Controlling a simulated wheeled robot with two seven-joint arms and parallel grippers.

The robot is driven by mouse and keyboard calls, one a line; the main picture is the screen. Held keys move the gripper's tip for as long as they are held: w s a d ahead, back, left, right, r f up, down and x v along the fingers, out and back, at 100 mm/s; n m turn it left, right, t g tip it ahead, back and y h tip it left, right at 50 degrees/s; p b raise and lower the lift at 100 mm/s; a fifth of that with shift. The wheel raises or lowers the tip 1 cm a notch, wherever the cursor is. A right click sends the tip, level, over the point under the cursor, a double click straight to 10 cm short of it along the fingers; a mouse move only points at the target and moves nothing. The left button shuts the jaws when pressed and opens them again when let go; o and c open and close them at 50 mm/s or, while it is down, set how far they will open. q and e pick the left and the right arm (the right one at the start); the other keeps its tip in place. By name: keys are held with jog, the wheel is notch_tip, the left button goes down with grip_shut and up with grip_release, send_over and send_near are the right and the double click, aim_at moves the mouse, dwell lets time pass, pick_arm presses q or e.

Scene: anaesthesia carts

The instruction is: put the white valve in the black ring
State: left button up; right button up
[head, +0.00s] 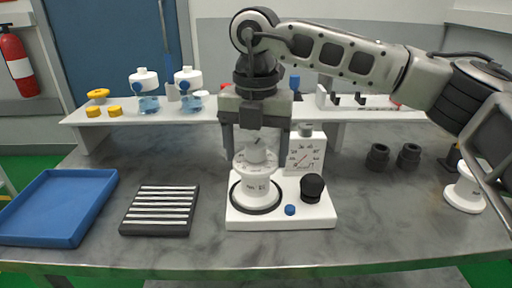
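My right gripper (256,152) points down over the valve from above. Its two fingers are spread wide on either side of the valve's top, with visible gaps. My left gripper is not in view.
The base unit (310,216) carries a gauge block (305,157), a black knob (312,187) and a blue button (290,210). A similar white part (463,193) stands at right. A blue tray (58,207) and a slatted black block (160,208) lie left. A white shelf (200,113) runs behind.

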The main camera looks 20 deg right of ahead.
jog(key=o, duration=0.3)
jog(key=shift+r, duration=0.35)
notch_tip(320, 180, up, 12)
jog(key=p, duration=0.1)
jog(key=shift+f, duration=0.15)
